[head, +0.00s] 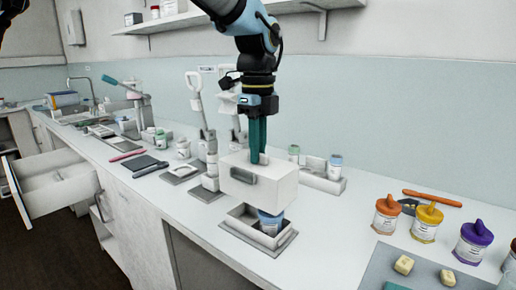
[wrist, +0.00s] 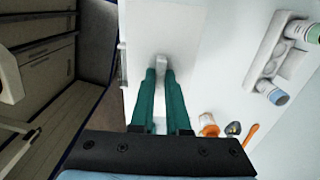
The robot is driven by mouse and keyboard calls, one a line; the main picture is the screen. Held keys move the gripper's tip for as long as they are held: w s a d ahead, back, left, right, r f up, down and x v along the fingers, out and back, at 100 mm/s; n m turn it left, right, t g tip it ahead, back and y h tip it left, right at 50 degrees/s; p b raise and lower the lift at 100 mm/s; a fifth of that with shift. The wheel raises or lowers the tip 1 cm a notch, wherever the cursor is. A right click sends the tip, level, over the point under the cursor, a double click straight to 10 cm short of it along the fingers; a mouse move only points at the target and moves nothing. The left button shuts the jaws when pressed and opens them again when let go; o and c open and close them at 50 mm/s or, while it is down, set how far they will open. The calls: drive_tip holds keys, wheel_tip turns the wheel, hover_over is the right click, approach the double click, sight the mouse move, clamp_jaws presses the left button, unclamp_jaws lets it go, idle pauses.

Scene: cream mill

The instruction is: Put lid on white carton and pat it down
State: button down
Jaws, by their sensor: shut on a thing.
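My gripper (head: 258,157) points straight down, with its teal fingers shut on the raised grip of a white box-shaped lid (head: 262,189). In the wrist view the fingertips (wrist: 160,74) close on that small grip (wrist: 161,62) on the lid's top. The lid hangs level above the open white carton (head: 240,224), apart from it at the front. A blue-topped cup (head: 269,221) stands inside the carton, partly hidden by the lid. The carton sits on a grey mat (head: 283,245) near the counter's front edge.
Behind is a white holder (head: 325,182) with small cups. To the right are orange (head: 387,214), yellow (head: 427,222) and purple (head: 473,242) jars, and a grey board (head: 390,262) with yellow blocks. A white lever press (head: 211,165) stands left. An open drawer (head: 55,182) juts out far left.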

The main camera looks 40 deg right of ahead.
drive_tip(key=shift+f, duration=0.3)
drive_tip(key=shift+f+b, duration=0.5)
drive_tip(key=shift+f, duration=0.6)
drive_tip(key=shift+f, duration=0.3)
wheel_tip(320, 180, down, 3)
drive_tip(key=shift+r+b, duration=0.2)
drive_tip(key=shift+b, duration=0.6)
drive_tip(key=shift+f+p, duration=0.35)
drive_tip(key=shift+f, duration=0.5)
idle(1.6)
unclamp_jaws()
idle(1.0)
